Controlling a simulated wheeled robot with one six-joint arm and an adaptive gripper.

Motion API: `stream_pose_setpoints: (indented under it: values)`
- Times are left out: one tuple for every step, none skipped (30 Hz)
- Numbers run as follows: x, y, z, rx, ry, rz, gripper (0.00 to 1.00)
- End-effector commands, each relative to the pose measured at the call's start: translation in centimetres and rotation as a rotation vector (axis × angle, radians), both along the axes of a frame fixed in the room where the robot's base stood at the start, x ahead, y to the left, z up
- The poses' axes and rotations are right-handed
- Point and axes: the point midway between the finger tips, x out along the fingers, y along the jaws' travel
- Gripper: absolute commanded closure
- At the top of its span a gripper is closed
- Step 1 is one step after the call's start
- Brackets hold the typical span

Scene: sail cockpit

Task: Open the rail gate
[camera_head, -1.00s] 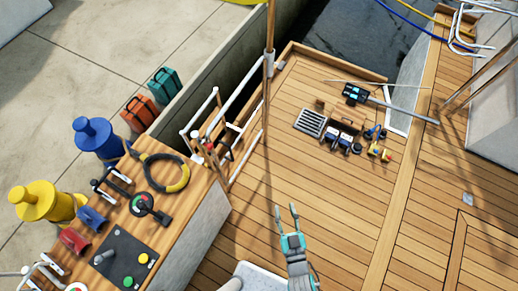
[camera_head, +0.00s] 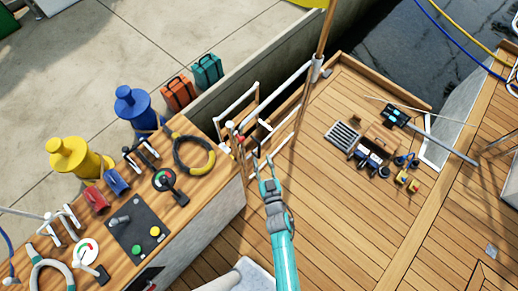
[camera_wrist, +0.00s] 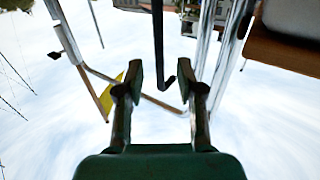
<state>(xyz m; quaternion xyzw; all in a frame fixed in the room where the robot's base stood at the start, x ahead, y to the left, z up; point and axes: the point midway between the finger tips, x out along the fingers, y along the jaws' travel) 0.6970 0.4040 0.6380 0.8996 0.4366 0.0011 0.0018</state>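The rail gate (camera_head: 281,101) is a white tubular frame with wooden rails. It stands at the deck's edge between the console and a tall wooden post. A black bent handle (camera_head: 268,131) shows on its near side. My gripper (camera_head: 265,166) is at the near lower side of the gate, fingers pointing towards it. In the wrist view my gripper (camera_wrist: 160,82) is open. A dark bar with a hooked end (camera_wrist: 159,45) hangs in line with the gap between the fingers. I cannot tell whether they touch it. Pale rails (camera_wrist: 205,45) run close on the right.
A grate (camera_head: 343,134), a brown box (camera_head: 380,138) and several small items lie on the deck at right. The deck between them and my arm is clear.

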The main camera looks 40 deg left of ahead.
Motion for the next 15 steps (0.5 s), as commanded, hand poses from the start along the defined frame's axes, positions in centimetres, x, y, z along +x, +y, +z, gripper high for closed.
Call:
stream_pose_setpoints:
  values:
    - [0.6,0.9,0.1,0.000,-0.001,0.002,0.63]
    - [0.9,1.3,0.1,0.000,-0.003,0.002,0.63]
    - [1.3,1.7,0.0,0.000,-0.001,0.001,0.63]
    - [1.6,2.1,0.1,0.002,-0.001,0.001,0.63]
    - [1.8,2.4,0.1,0.001,-0.001,0.001,0.63]
    - [2.1,2.8,0.0,-0.001,-0.001,0.001,0.63]
    - [2.4,3.0,0.0,0.000,-0.001,0.001,0.63]
    - [2.6,3.3,0.0,0.000,-0.001,0.001,0.63]
    - [2.8,3.5,0.0,-0.001,-0.001,0.000,0.63]
    - [2.9,3.7,0.0,-0.001,-0.001,0.000,0.63]
    - [3.0,3.8,0.0,0.000,0.000,0.000,0.63]
    - [3.2,4.0,0.0,0.000,0.000,0.000,0.63]
    - [3.2,4.1,0.0,0.000,0.000,0.000,0.63]
    - [3.3,4.2,0.0,0.000,0.000,0.000,0.63]
    - [3.3,4.2,0.0,-0.001,0.001,0.000,0.63]
